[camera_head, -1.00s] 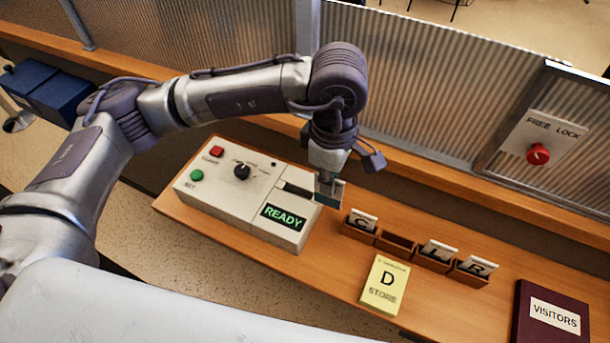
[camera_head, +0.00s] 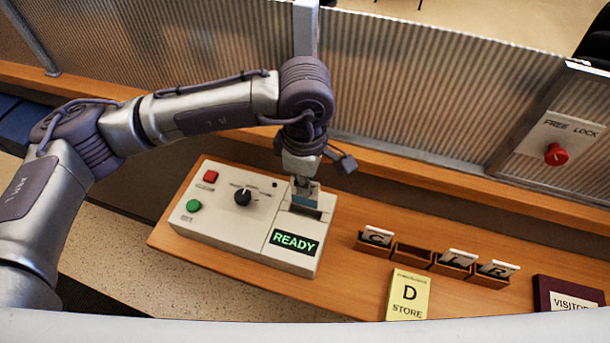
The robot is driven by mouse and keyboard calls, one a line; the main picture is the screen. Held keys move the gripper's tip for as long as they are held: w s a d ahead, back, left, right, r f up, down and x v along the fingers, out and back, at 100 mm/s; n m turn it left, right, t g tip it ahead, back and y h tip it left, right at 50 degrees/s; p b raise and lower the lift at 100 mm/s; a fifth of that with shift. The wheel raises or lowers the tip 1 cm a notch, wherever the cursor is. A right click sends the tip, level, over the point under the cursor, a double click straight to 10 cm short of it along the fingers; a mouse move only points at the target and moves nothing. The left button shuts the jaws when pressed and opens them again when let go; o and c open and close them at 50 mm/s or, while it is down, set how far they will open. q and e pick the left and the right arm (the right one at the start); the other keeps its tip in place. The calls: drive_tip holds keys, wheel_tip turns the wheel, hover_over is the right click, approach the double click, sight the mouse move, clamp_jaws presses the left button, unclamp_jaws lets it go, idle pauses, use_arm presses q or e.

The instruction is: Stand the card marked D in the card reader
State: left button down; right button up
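The card reader (camera_head: 232,238) is a pale box on the wooden counter, with a green READY display (camera_head: 294,242) and a dark slot (camera_head: 300,212) at its right. My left gripper (camera_head: 305,199) points down right at the slot, its blue-grey tips over or at it. I cannot tell whether a card is between the tips. A yellow sheet marked D STORE (camera_head: 408,295) lies on the counter. Behind it is a row of wooden holders; three hold white lettered cards, one seemingly C (camera_head: 377,237), and the second holder (camera_head: 412,254) is empty. No white card marked D is discernible. My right gripper is out of view.
The reader has a red button (camera_head: 210,176), a green button (camera_head: 193,206) and a black knob (camera_head: 243,197). A ribbed screen (camera_head: 420,100) stands behind the counter. A FREE LOCK panel (camera_head: 560,142) and a VISITORS book (camera_head: 560,296) are at the right.

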sight(305, 205)
use_arm(q)
drive_tip(key=shift+f, duration=2.1)
drive_tip(key=shift+f+b, duration=0.35)
drive_tip(key=shift+b, duration=0.1)
drive_tip(key=shift+f+b, duration=0.3)
drive_tip(key=shift+b, duration=0.2)
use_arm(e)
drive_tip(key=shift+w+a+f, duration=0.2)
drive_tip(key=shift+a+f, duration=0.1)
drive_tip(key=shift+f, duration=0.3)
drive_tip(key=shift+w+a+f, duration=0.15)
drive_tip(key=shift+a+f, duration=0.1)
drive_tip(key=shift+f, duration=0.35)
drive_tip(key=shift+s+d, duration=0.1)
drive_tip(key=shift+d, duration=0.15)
use_arm(q)
drive_tip(key=c, duration=1.2)
unclamp_jaws()
drive_tip(key=shift+c, duration=0.2)
